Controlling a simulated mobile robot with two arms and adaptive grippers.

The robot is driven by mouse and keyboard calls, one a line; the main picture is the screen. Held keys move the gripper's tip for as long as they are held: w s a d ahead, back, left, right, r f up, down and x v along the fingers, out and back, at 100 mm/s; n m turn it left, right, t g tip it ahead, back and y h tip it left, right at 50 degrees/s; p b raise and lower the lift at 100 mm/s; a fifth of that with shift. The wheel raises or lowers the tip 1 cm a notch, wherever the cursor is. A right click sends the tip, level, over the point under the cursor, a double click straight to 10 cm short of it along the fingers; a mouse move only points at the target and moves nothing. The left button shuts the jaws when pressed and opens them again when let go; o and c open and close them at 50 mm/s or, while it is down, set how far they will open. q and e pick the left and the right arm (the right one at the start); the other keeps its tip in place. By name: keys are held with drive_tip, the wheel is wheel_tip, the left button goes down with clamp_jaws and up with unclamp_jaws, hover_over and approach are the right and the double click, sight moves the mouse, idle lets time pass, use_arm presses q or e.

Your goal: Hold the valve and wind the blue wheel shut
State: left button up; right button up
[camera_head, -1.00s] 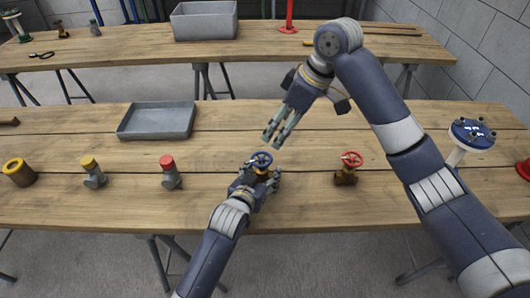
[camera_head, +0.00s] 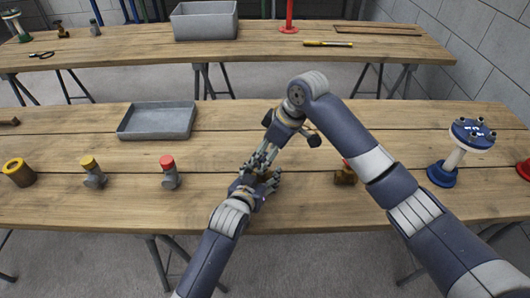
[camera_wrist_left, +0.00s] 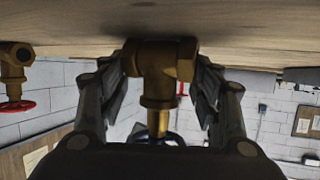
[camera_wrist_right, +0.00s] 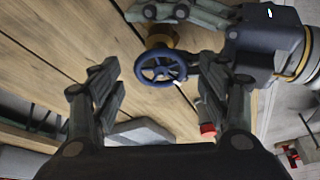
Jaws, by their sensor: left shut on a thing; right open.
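The brass valve (camera_wrist_left: 158,75) stands between the fingers of my left gripper (camera_wrist_left: 160,85), which is shut on its body at the table. Its blue wheel (camera_wrist_right: 162,68) shows in the right wrist view, facing that camera. In the head view the grippers hide most of this valve. My right gripper (camera_wrist_right: 158,80) is open, with a finger to each side of the blue wheel in its view and visible gaps. In the head view my right gripper (camera_head: 263,160) reaches down from above, close over my left gripper (camera_head: 260,183).
A red-wheeled brass valve (camera_head: 345,176) stands to the right, partly behind my right arm. Red-capped (camera_head: 169,174) and yellow-capped (camera_head: 92,173) fittings stand left. A grey tray (camera_head: 157,121) lies behind. A blue-flanged piece (camera_head: 455,155) stands far right.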

use_arm(q)
drive_tip(key=shift+r, duration=0.1)
use_arm(e)
drive_tip(key=shift+f, duration=0.1)
drive_tip(key=c, duration=1.1)
drive_tip(key=shift+o, duration=0.2)
drive_tip(key=shift+s+m+t+h, duration=0.1)
drive_tip(key=shift+m+t+h, duration=0.35)
drive_tip(key=shift+m, duration=1.25)
drive_tip(key=o, duration=1.1)
drive_tip(key=shift+c, duration=0.2)
